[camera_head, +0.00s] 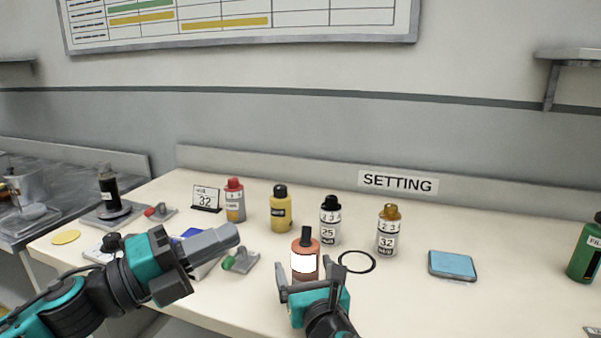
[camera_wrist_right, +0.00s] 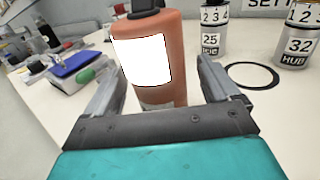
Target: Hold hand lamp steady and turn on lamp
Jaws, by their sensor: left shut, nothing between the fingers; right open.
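The hand lamp appears to be the orange-brown cylinder (camera_head: 304,265) with a black top and a bright white front panel. It stands upright on the bench. In the right wrist view the lamp (camera_wrist_right: 150,60) is between the two fingers, with its top cut off by the frame. My right gripper (camera_head: 312,282) is open around the lamp's lower part; whether a finger touches it, I cannot tell. My left gripper (camera_head: 232,236) is shut and empty, left of the lamp and apart from it, above a small switch block with a green knob (camera_head: 240,261).
Bottles stand behind the lamp: red-capped (camera_head: 235,200), yellow (camera_head: 281,210), black-capped (camera_head: 330,222) and gold-capped (camera_head: 388,232). A black ring (camera_head: 357,262) and a blue pad (camera_head: 452,264) lie to the right. A blue-topped box (camera_head: 193,236) sits partly behind my left gripper.

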